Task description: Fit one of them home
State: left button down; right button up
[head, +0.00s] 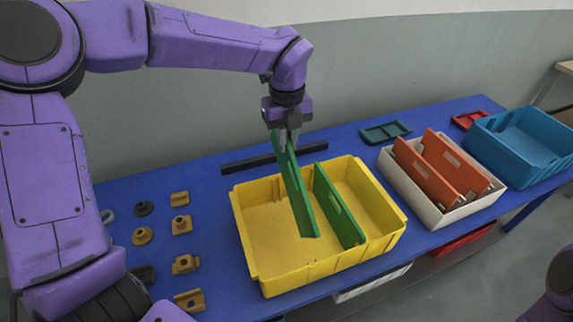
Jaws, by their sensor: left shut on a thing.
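My left gripper (288,135) is shut on the upper end of a green divider (294,190). This divider slants down over the left half of the yellow bin (262,272); I cannot tell whether its lower edge touches the floor or a slot. A second green divider (338,205) stands across the yellow bin to its right. The white bin (436,216) holds two orange dividers (453,165), (424,173). The blue bin (520,150) at the far right looks empty. My right gripper is out of view.
A black bar (275,157) lies behind the yellow bin. Small brown fittings (183,264) lie to its left. A dark green tray piece (385,132) and a red one (469,120) lie at the back. Clear blue tabletop (216,215) shows left of the yellow bin.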

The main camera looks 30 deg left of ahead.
pick_arm(q)
notch_tip(320, 180, up, 7)
jog(key=shift+r, duration=0.1)
jog(key=f+p, duration=0.2)
jog(key=f+g+h+p, duration=0.1)
jog(key=f+p, duration=0.1)
jog(key=a+f+g+h+p, duration=0.1)
jog(key=f+p, duration=0.1)
jog(key=shift+w, duration=0.3)
jog(key=shift+w+a+f+g+h+p, duration=0.3)
jog(key=shift+a+f+h, duration=0.1)
jog(key=shift+f, duration=0.1)
jog(key=shift+w+a+f+g+h+p, duration=0.2)
jog(key=shift+w+a+f+h, duration=0.1)
jog(key=shift+a+f+h, duration=0.15)
jog(key=shift+d+g+h, duration=0.1)
jog(key=shift+g+h, duration=0.15)
jog(key=shift+g, duration=0.05)
jog(key=shift+s+d+r, duration=0.1)
jog(key=shift+d, duration=0.1)
jog(key=shift+d+f+b, duration=0.15)
jog(key=shift+f+b, duration=0.15)
jog(key=shift+b, duration=0.15)
notch_tip(320, 180, down, 4)
jog(key=shift+r+b, duration=0.15)
jog(key=shift+b, duration=1.1)
jog(key=shift+f+b, duration=0.35)
jog(key=shift+f, duration=0.2)
